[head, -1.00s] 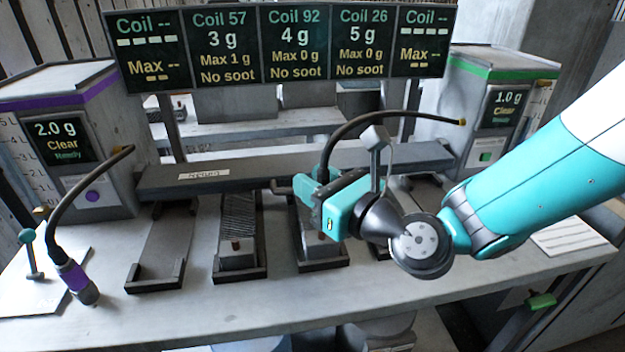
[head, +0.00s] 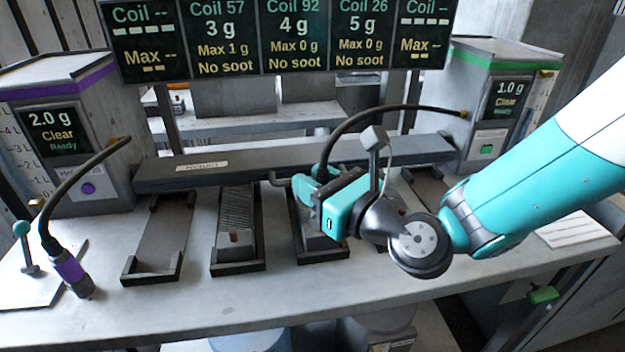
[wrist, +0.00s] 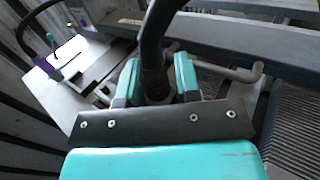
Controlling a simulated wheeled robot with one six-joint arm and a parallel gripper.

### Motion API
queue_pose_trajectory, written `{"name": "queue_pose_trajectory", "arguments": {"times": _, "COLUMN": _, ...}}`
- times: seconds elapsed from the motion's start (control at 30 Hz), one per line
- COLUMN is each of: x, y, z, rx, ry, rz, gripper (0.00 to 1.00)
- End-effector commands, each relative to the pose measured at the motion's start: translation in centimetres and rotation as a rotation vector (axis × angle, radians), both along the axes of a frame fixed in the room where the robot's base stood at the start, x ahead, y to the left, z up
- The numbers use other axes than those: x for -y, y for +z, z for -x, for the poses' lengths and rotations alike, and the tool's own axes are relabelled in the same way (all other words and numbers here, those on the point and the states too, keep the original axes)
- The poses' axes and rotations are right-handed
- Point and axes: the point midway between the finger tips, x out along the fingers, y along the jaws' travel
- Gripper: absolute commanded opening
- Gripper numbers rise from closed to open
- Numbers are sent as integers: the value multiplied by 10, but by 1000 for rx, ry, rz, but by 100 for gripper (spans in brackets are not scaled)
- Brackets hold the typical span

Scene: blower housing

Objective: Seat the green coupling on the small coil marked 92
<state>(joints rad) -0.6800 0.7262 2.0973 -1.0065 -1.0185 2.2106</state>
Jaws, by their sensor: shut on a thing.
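My gripper (head: 318,180) is shut on the dark hose end, with its two teal fingers on either side in the wrist view (wrist: 157,78). The green coupling itself is mostly hidden between the fingers, and its colour cannot be made out. Its black hose (head: 385,111) arches to the green-banded dispenser (head: 490,95). Below my gripper is a small coil (head: 318,243) in a dark tray, third from left, under the board panel "Coil 92, 4 g". My gripper covers most of this coil. I cannot tell whether the coupling touches it.
The tray (head: 150,272) at left is empty; a ribbed coil (head: 238,220) fills the tray beside it. A purple coupling (head: 70,268) stands on the left, hosed to the purple-banded dispenser (head: 62,150). A grey rail (head: 270,168) runs behind the trays. The front bench strip is clear.

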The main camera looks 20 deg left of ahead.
Motion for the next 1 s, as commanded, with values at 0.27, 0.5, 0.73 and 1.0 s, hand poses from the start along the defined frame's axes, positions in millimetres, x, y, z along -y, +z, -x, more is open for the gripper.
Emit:
{"name": "queue_pose_trajectory", "arguments": {"times": 0.27, "x": 0, "y": -8, "z": 0, "rx": 0, "ry": -1, "rz": -1, "gripper": 2}}
{"name": "queue_pose_trajectory", "arguments": {"times": 0.5, "x": 0, "y": -10, "z": 0, "rx": 1, "ry": -1, "rz": 0, "gripper": 52}}
{"name": "queue_pose_trajectory", "arguments": {"times": 0.73, "x": 0, "y": -10, "z": 0, "rx": 1, "ry": -1, "rz": 0, "gripper": 61}}
{"name": "queue_pose_trajectory", "arguments": {"times": 1.0, "x": 1, "y": -11, "z": 0, "rx": 1, "ry": -1, "rz": 0, "gripper": 61}}
